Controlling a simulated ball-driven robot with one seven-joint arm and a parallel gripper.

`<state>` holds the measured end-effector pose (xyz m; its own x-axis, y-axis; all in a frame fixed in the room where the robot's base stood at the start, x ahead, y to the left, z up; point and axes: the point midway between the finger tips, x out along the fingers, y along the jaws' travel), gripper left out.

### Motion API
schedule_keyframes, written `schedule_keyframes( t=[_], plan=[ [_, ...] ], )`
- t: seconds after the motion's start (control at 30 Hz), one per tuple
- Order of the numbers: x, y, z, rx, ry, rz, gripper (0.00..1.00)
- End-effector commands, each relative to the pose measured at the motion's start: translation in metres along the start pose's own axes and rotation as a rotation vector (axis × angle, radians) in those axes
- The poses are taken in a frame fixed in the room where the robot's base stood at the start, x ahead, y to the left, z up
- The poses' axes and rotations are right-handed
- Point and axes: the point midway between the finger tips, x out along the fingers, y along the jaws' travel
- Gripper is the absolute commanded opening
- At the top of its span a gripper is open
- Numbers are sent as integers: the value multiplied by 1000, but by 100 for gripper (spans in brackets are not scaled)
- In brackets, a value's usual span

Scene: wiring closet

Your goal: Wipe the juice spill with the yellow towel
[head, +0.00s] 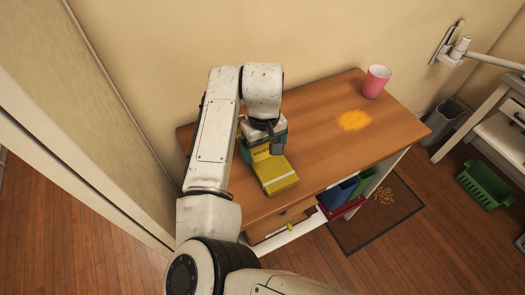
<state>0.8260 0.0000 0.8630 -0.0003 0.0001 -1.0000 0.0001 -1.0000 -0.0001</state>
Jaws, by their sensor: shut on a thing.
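The juice spill (354,120) is an orange-yellow patch on the right part of the wooden desk top. The yellow towel (279,178) looks like a folded block with a dark marking, near the desk's front edge at the left. My gripper (272,146) is over the towel's far end and is shut on it. My own wrist hides most of the fingers and part of the towel. I cannot tell whether the towel touches the desk or is slightly raised. The towel is to the left of the spill and apart from it.
A pink cup (376,82) stands behind the spill near the desk's (330,165) back right. Bare desk top lies between towel and spill. Below are coloured bins (337,194) and a dark mat (385,222) with crumbs. A green basket (484,185) sits on the floor at right.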

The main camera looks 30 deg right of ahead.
Motion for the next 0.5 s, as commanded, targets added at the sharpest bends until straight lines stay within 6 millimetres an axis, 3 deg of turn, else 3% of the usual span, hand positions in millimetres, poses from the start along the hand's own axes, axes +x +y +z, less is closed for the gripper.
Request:
schedule_keyframes(
  t=[0.5],
  plan=[
    [-18,0,0,0,0,1,59]
  ],
)
